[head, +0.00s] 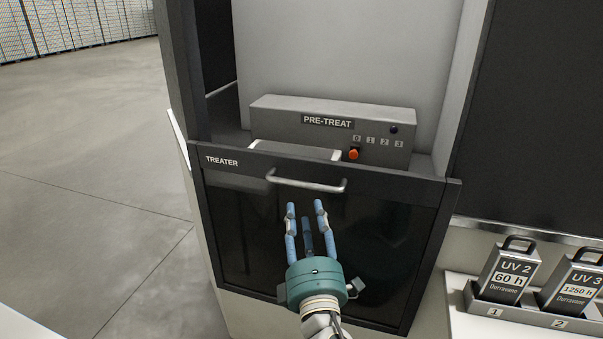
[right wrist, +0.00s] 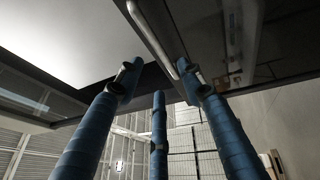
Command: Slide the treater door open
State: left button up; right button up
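The treater door (head: 388,238) is a dark glass panel with a grey top bar labelled TREATER. It covers the lower front of the cabinet, and the space above it is open. Its silver bar handle (head: 306,184) runs across the top bar, and it also shows in the right wrist view (right wrist: 153,38). My right gripper (head: 305,206) is in front of the door just below the handle, with its blue fingers spread and empty. In the right wrist view the fingers (right wrist: 158,75) point toward the handle, which is not clasped. My left gripper is not in view.
At right, UV 2 (head: 509,270) and UV 3 (head: 574,284) cartridges stand in a holder on a white surface. The floor at left is clear.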

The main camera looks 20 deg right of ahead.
aim_at(305, 186)
jog(key=p+x, duration=0.1)
jog(key=x, duration=0.4)
jog(key=d+p+x, duration=0.1)
jog(key=x, duration=0.2)
jog(key=shift+s+r+p, duration=0.1)
jog(key=shift+r+p, duration=0.1)
jog(key=shift+p, duration=0.1)
jog(key=shift+x, duration=0.95)
jog(key=shift+w+f, duration=0.1)
jog(key=shift+w, duration=0.15)
jog(key=shift+w+d, duration=0.1)
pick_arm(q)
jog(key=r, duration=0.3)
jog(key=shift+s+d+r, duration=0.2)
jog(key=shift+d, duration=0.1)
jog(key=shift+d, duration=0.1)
pick_arm(e)
jog(key=shift+c, duration=0.5)
